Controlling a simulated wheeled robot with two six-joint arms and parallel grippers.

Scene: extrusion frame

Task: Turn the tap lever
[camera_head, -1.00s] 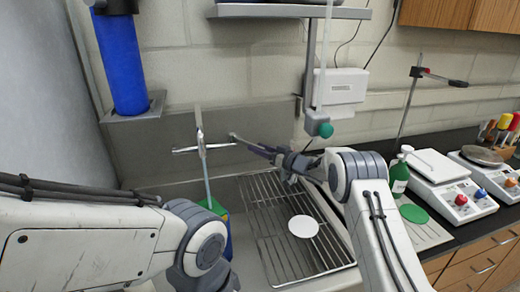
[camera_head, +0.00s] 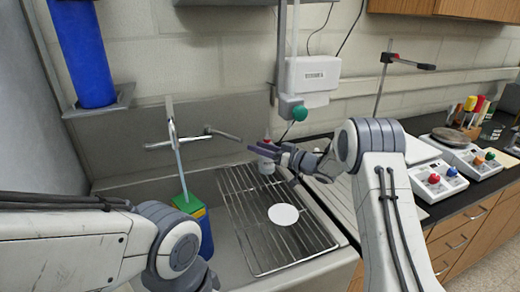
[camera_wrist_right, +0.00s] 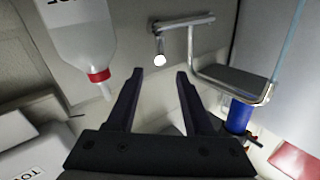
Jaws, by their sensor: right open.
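The chrome tap (camera_head: 172,138) stands over the sink at the back wall, with a pale stream (camera_head: 181,172) running down from its spout. Its right-hand lever (camera_head: 224,134) sticks out to the right. In the right wrist view, where things appear upside down, the lever (camera_wrist_right: 186,23) lies beyond the fingertips and the spout (camera_wrist_right: 228,88) is to the right. My right gripper (camera_head: 256,152) is open and empty, a little right of the lever and apart from it; its dark fingers also show in the wrist view (camera_wrist_right: 160,74). My left gripper is out of view; only its arm shows.
A red-capped bottle (camera_head: 266,166) stands close behind my right gripper and appears left of the fingers in the wrist view (camera_wrist_right: 82,35). A wire rack (camera_head: 262,238) with a white disc (camera_head: 284,214) covers the sink's right part. A blue-green container (camera_head: 204,232) stands in the sink.

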